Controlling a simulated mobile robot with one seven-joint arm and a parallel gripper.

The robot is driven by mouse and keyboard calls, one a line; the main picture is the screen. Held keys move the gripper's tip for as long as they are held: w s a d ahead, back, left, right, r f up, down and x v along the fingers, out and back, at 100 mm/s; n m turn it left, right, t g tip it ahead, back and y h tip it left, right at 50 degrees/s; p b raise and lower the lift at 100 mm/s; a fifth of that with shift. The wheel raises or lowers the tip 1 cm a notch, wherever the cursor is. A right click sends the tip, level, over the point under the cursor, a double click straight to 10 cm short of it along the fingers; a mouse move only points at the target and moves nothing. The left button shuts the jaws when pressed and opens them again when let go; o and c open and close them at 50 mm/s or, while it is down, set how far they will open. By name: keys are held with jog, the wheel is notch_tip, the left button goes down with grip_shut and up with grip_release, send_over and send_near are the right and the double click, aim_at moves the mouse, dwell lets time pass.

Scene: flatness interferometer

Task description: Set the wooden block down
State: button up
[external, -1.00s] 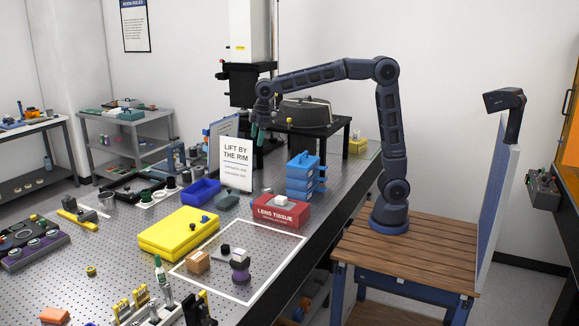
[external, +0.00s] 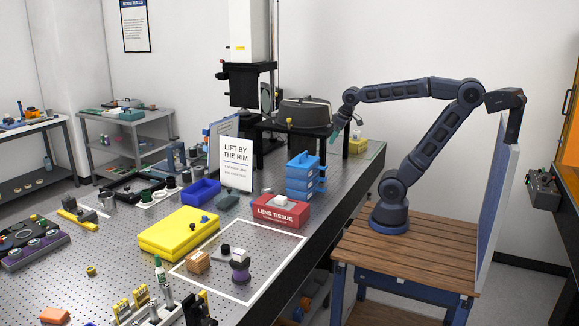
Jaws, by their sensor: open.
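The wooden block (external: 197,262) is a small tan cube resting on the perforated metal table, inside the white outlined square (external: 285,246) near its left side. My gripper (external: 339,130) is open, high above the table's far right edge, beside the dark round instrument. It is well away from the block and nothing shows between its fingers, though it is small in this view.
A purple and black cylinder (external: 240,268) stands in the square, right of the block. A yellow case (external: 180,233), a red lens tissue box (external: 281,211), blue stacked drawers (external: 301,178) and an upright sign (external: 236,163) stand behind. The square's right part is clear.

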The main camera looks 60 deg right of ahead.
jog(key=s+d+f+m, duration=0.1)
jog(key=s+d+f, duration=0.1)
jog(key=s+f, duration=0.2)
jog(key=shift+s+d+m, duration=0.3)
jog(key=shift+s, duration=0.5)
dwell(0.6)
